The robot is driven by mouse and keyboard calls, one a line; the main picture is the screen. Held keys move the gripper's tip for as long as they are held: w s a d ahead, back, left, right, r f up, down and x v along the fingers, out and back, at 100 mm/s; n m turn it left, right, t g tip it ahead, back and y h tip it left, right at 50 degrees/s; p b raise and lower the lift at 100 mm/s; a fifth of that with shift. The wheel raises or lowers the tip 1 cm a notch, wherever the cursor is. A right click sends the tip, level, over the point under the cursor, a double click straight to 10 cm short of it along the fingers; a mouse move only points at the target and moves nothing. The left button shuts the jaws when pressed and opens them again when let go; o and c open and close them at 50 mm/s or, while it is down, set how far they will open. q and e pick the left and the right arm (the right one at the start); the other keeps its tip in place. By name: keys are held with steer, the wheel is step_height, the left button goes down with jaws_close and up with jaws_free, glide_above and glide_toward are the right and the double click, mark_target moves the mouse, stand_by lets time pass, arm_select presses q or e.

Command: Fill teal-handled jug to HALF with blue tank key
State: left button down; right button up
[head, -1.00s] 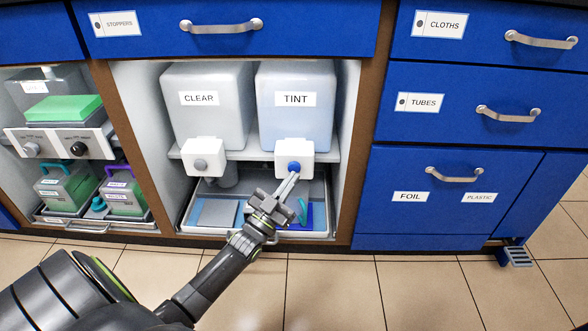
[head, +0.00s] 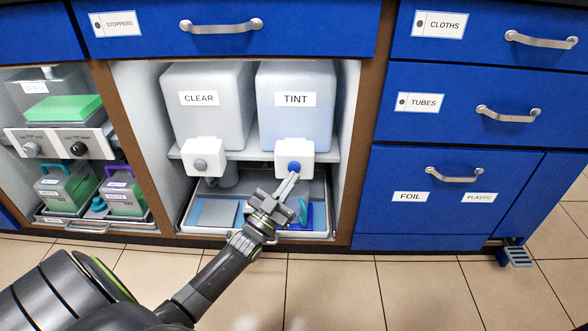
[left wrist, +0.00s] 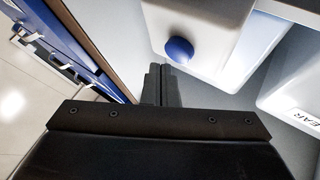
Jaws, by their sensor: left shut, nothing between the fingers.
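The TINT tank (head: 296,125) stands on the cabinet shelf, with a blue key (head: 294,167) on its white tap block (head: 306,150). The blue key also shows in the left wrist view (left wrist: 179,50), just beyond my fingertips. My left gripper (head: 292,177) is shut and empty, its tips just below the blue key; I cannot tell whether they touch it. A teal handle (head: 302,211) shows in the tray below, right of the gripper. The jug's body and fill level are not clear, partly hidden by the gripper. My right gripper is not in view.
The CLEAR tank (head: 205,120) with a grey key (head: 200,165) stands left of the TINT tank. Brown cabinet posts bound the bay. The left bay holds green-filled containers (head: 64,108).

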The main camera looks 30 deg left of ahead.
arm_select(q)
steer(key=shift+w, duration=0.1)
stand_by(0.3)
steer(key=shift+w+a, duration=0.25)
steer(key=shift+w, duration=0.05)
steer(key=shift+w+a, duration=0.25)
steer(key=shift+w, duration=0.15)
stand_by(0.7)
steer(key=shift+s+d, duration=0.1)
stand_by(3.8)
steer(key=shift+s+d+p, duration=0.4)
steer(key=shift+s+p, duration=0.05)
steer(key=shift+s, duration=0.25)
steer(key=shift+s, duration=0.1)
steer(key=shift+s+d+p, duration=0.4)
steer(key=shift+s+d, duration=0.05)
steer(key=shift+s, duration=0.25)
steer(key=shift+s+d+p, duration=0.4)
steer(key=shift+s+p, duration=0.05)
steer(key=shift+s, duration=0.2)
steer(key=shift+s+d+p, duration=0.4)
steer(key=shift+s+d, duration=0.05)
steer(key=shift+s, duration=0.25)
